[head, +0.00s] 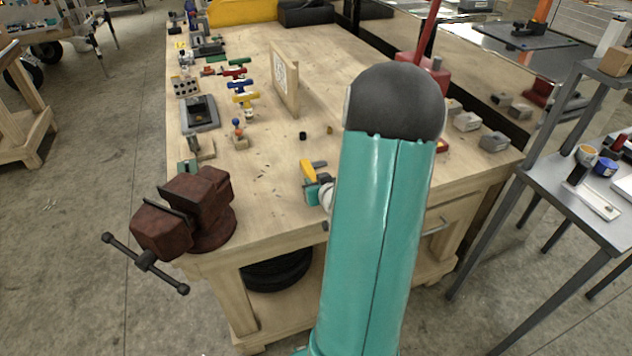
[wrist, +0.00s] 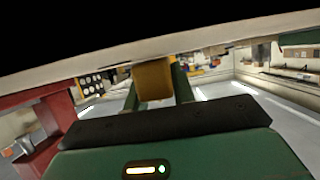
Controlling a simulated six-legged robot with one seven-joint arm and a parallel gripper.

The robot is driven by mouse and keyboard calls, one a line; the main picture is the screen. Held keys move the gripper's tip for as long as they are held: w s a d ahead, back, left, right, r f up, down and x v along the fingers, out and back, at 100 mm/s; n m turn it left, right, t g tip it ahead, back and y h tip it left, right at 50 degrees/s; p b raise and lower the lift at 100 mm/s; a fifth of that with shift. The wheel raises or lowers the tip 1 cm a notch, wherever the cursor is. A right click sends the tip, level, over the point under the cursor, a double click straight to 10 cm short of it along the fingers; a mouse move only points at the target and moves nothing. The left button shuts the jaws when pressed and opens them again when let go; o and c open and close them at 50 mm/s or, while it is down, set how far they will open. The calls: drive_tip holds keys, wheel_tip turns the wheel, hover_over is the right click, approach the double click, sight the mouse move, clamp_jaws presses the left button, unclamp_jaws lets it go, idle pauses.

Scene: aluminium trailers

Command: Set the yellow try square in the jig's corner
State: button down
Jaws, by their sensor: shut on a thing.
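The yellow try square (head: 308,173) shows in the head view as a small yellow L-like shape above the front part of the wooden bench. My gripper (head: 315,187) is beside it, partly hidden by my teal arm. In the wrist view, a yellow block-like part of the try square (wrist: 153,80) sits between the two green fingers of my gripper (wrist: 156,92), which are shut on it. The rest of the try square is out of sight there. I cannot make out the jig or its corner for certain; my arm covers part of the bench.
A rusty vise (head: 190,212) is fixed at the bench's near left corner. An upright wooden board (head: 285,80) stands mid-bench, with clamps (head: 240,85) to its left. A red tool (head: 425,70) stands beyond my arm. The wooden bench top (head: 270,205) has free room before the board.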

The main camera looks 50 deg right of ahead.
drive_tip(key=shift+f, duration=0.1)
drive_tip(key=c, duration=1.2)
unclamp_jaws()
drive_tip(key=shift+o, duration=0.2)
